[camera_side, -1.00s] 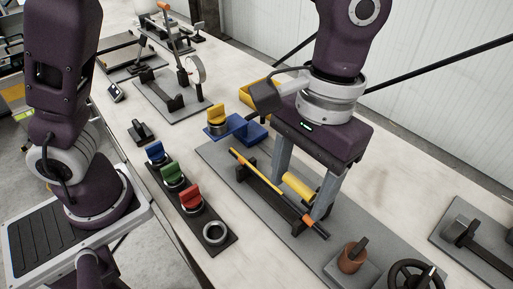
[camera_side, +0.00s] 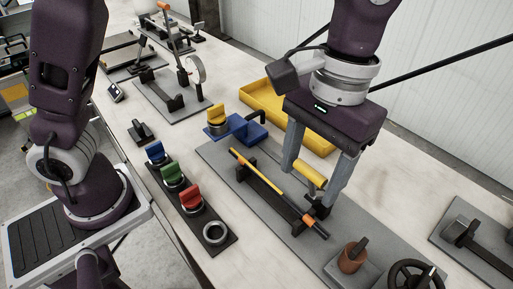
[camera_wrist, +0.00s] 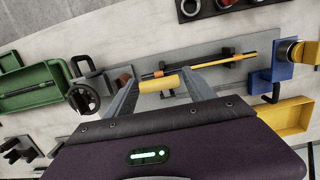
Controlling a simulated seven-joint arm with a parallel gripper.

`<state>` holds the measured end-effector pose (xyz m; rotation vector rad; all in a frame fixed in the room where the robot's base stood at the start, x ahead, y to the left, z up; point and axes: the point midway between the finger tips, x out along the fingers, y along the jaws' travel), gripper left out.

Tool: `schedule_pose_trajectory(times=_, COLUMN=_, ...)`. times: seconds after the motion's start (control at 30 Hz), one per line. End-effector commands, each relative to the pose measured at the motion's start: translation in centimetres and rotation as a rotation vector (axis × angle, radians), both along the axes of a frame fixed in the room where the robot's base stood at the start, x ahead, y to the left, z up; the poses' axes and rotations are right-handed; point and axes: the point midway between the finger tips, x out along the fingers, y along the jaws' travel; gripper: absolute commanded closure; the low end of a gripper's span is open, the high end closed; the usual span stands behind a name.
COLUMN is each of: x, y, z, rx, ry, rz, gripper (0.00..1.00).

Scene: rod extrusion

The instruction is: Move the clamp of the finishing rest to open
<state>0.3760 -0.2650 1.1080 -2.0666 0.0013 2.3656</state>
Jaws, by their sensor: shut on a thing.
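My gripper (camera_side: 311,182) is shut on a yellow cylindrical handle (camera_side: 312,173), with one finger at each end of it. The handle, likely the clamp's, also shows between the fingers in the wrist view (camera_wrist: 161,83). Behind the near finger is a dark bracket (camera_side: 318,206), partly hidden; how it joins the handle I cannot tell. A black rod (camera_side: 290,207) with yellow and orange sections lies across black supports, in front of and apart from the handle. In the wrist view the rod (camera_wrist: 205,66) runs just beyond the fingertips.
A blue block with a yellow-topped knob (camera_side: 217,115) and a yellow tray (camera_side: 265,98) stand behind. A rack of blue, green and red knobs (camera_side: 190,197) is at left. A brown knob (camera_side: 352,257) and black handwheel (camera_side: 412,272) are at front right. The bench between rack and plate is clear.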

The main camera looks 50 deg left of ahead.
Motion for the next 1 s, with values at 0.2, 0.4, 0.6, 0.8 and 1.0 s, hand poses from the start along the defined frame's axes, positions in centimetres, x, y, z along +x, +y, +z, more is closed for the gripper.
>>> schedule_pose_trajectory(times=0.2, x=1.1, y=0.0, z=0.4, rx=-0.004, ry=-0.009, rz=0.004, gripper=1.0)
schedule_pose_trajectory(times=0.4, x=1.4, y=0.0, z=0.6, rx=-0.003, ry=-0.008, rz=0.003, gripper=1.0)
schedule_pose_trajectory(times=0.6, x=1.4, y=0.0, z=0.6, rx=-0.002, ry=-0.008, rz=0.002, gripper=1.0)
schedule_pose_trajectory(times=0.8, x=1.8, y=0.0, z=0.8, rx=-0.002, ry=-0.008, rz=0.003, gripper=1.0)
schedule_pose_trajectory(times=1.0, x=2.6, y=0.0, z=1.0, rx=-0.002, ry=-0.008, rz=0.002, gripper=1.0)
